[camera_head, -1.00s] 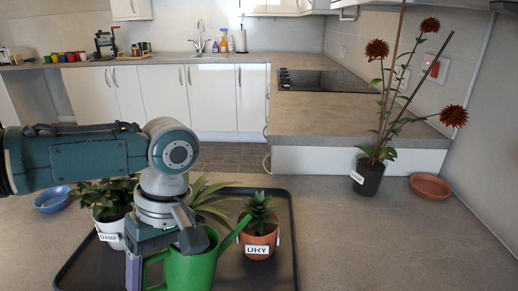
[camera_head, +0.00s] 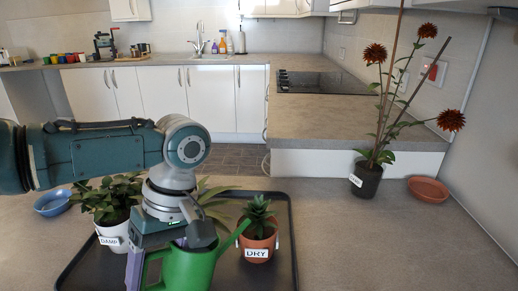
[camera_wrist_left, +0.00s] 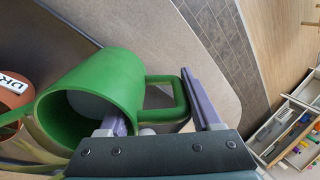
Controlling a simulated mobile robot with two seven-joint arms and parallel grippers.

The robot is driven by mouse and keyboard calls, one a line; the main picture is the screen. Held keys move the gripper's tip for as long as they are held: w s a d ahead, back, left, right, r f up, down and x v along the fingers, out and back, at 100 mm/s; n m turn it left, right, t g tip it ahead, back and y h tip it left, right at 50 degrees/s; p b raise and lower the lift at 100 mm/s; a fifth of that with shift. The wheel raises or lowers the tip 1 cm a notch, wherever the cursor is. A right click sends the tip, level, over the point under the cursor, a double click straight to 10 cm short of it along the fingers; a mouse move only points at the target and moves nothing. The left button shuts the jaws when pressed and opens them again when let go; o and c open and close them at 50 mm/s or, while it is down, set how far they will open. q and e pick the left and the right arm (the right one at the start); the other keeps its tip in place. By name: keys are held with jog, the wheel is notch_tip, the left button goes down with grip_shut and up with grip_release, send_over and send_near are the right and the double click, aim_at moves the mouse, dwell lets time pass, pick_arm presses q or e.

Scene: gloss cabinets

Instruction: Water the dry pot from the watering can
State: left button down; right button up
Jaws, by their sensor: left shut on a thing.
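The green watering can (camera_head: 188,270) is in my left gripper (camera_head: 166,252), in front of the plants in the head view. The left gripper also shows in the left wrist view (camera_wrist_left: 158,108), shut at the can's handle side. The can (camera_wrist_left: 95,80) looks roughly upright in the head view, and its spout points right, its tip beside the dry pot. The dry pot (camera_head: 270,242) is terracotta, labelled DRY, with a small spiky plant. The white pot labelled DAMP (camera_head: 116,232) holds a leafy plant at left. A third, long-leaved plant (camera_head: 212,200) is partly hidden behind my arm. My right gripper is out of view.
The pots stand on a dark tray (camera_head: 285,208). A black pot with tall red flowers (camera_head: 366,182) and a terracotta saucer (camera_head: 428,190) are at right. A blue bowl (camera_head: 52,203) is at left.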

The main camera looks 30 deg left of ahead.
pick_arm(q)
jog(key=shift+r, duration=0.3)
jog(key=shift+w+r+g, duration=0.1)
jog(key=shift+r+g, duration=0.3)
jog(key=shift+f+p, duration=0.1)
jog(key=shift+p, duration=0.2)
jog(key=shift+f, duration=0.25)
notch_tip(320, 180, down, 7)
jog(key=t, duration=0.4)
jog(key=shift+w+h+p, duration=0.15)
jog(key=shift+h+p, duration=0.15)
jog(key=shift+p, duration=0.05)
jog(key=shift+w+f+t, duration=0.1)
jog(key=shift+f+t, duration=0.45)
jog(key=shift+t, duration=0.05)
